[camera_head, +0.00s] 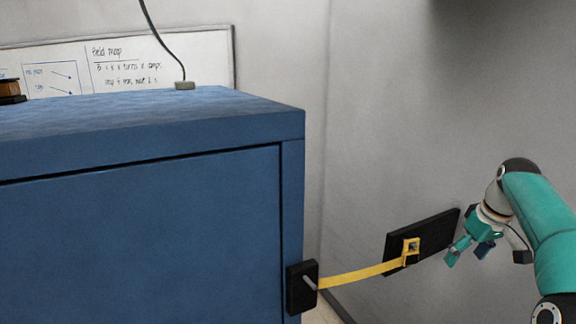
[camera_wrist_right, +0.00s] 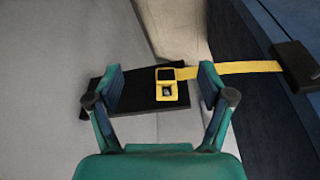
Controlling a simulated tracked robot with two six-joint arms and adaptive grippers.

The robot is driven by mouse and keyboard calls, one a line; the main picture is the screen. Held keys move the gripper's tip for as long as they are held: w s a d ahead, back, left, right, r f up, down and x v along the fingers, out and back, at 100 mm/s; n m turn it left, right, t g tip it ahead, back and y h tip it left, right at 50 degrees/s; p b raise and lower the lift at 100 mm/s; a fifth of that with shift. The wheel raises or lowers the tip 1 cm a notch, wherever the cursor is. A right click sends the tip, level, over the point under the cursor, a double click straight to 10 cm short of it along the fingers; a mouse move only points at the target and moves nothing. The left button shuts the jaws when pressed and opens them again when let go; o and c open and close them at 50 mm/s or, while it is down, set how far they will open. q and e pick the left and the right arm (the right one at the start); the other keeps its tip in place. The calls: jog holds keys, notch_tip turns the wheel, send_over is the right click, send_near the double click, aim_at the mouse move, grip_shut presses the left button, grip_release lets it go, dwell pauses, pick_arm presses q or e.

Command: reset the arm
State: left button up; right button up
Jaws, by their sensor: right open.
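My right arm (camera_head: 545,225) comes in from the right in the head view. My right gripper (camera_head: 468,250) is open and empty, near the right end of a black plate (camera_head: 437,233) by the wall. In the right wrist view the open fingers (camera_wrist_right: 160,100) frame the black plate (camera_wrist_right: 135,98) and a yellow buckle-like piece (camera_wrist_right: 168,95). I cannot tell how far the fingers are from them. My left gripper is not in view.
A yellow strap (camera_head: 350,276) runs from the buckle piece to a black block (camera_head: 302,287) on the side of the blue cabinet (camera_head: 150,230). A whiteboard (camera_head: 120,62) hangs behind. A dark cable ends in a small grey block (camera_head: 185,86) on the cabinet top.

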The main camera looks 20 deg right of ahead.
jog(key=w+a+f+n+g+y, duration=0.2)
jog(key=w+a+f+g, duration=0.1)
jog(key=a+f, duration=1.1)
jog(key=w+a+f+n+g+y, duration=0.2)
jog(key=a+f, duration=1.1)
jog(key=s+a+f+m+t, duration=0.2)
jog(key=s+a+f+m, duration=0.2)
jog(key=s+a+f, duration=1.2)
jog(key=shift+s+a, duration=1.55)
jog(key=shift+a, duration=0.35)
jog(key=shift+f+m, duration=0.1)
jog(key=shift+m, duration=0.2)
